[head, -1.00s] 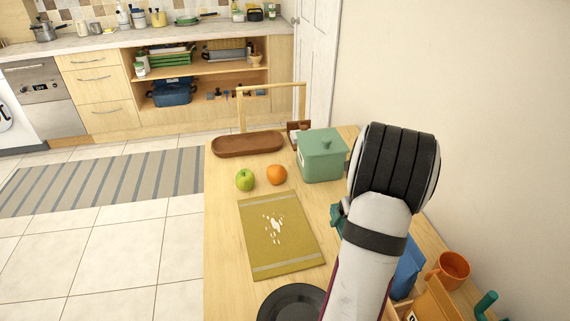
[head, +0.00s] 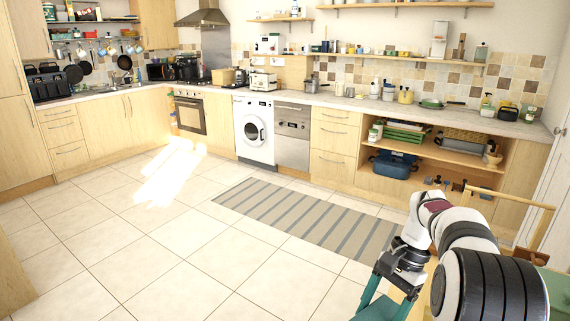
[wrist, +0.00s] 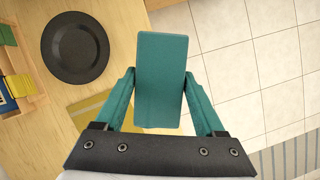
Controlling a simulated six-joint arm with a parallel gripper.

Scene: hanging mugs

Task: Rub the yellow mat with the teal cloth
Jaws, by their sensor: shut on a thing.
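The teal cloth (wrist: 160,85) is a flat, stiff-looking block held between the two teal fingers of my gripper (wrist: 160,75) in the wrist view. In the head view my gripper (head: 378,295) is low in the picture, by the table's left edge; cloth and fingers are hard to tell apart there. The yellow mat (wrist: 88,114) shows only partly in the wrist view, below and left of the cloth, partly behind a finger. The cloth looks held above the table, apart from the mat. The head view does not show the mat.
A black plate (wrist: 75,48) lies on the wooden table left of the cloth in the wrist view. Tiled floor (wrist: 255,75) lies beyond the table edge. A wooden frame (head: 512,202) and a green box (head: 556,286) stand at right in the head view.

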